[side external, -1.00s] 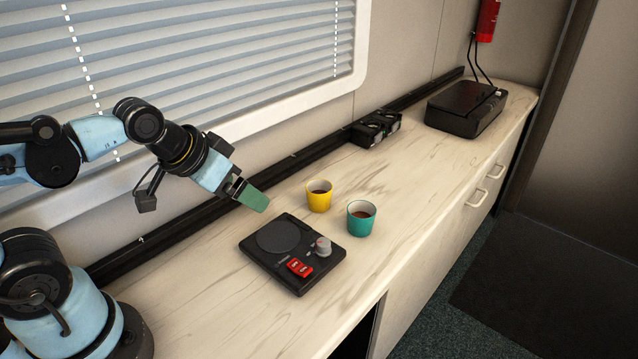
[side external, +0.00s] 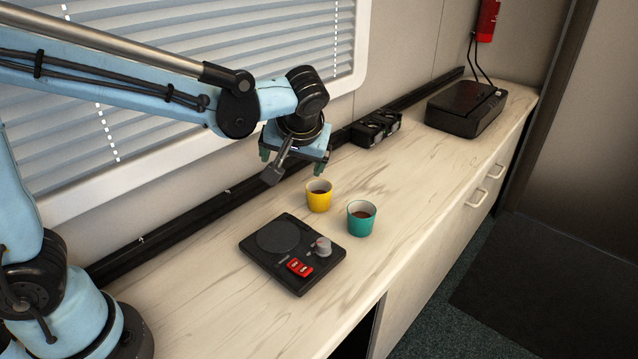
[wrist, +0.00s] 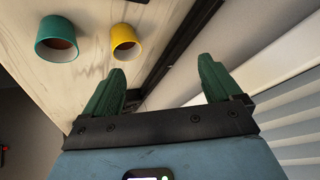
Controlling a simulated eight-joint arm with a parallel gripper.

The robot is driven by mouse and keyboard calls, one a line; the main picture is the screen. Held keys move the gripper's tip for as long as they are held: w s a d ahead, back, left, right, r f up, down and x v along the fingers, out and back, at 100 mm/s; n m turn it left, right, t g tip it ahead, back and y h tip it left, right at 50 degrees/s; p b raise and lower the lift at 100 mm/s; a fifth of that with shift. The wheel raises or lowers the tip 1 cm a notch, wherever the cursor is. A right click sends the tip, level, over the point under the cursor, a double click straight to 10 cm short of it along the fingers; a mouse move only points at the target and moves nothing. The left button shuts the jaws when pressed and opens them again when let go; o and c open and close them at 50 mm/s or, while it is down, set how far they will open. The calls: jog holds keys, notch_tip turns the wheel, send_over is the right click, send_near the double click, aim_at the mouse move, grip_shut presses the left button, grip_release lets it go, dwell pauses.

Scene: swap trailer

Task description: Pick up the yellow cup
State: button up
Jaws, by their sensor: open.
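The yellow cup (side external: 319,199) stands upright on the counter with dark brown contents. In the wrist view the yellow cup (wrist: 125,41) is at the upper middle, beyond the left finger. My gripper (side external: 292,163) is above the counter, behind and a little left of the yellow cup in the side view, pointing down. In the wrist view its green fingers (wrist: 162,82) are spread wide with nothing between them. The gripper does not touch the cup.
A teal cup (side external: 361,221) with dark contents stands close to the yellow one. A black hot plate (side external: 270,262) with red switches lies in front. A black twin-dial unit (side external: 375,128) and a black box (side external: 465,110) are further back. The wall and blinds (side external: 200,60) are near the arm.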

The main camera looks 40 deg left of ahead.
jog(key=w+d+f+n+y, duration=0.3)
jog(key=w+d+n+y, duration=0.1)
jog(key=w, duration=0.1)
jog(key=n+y, duration=0.3)
jog(key=n, duration=0.3)
send_near(313, 184)
jog(key=x, duration=0.6)
jog(key=shift+f, duration=0.15)
jog(key=shift+c, duration=0.4)
jog(key=c, duration=1.1)
jog(key=shift+c, duration=0.2)
jog(key=shift+r, duration=0.2)
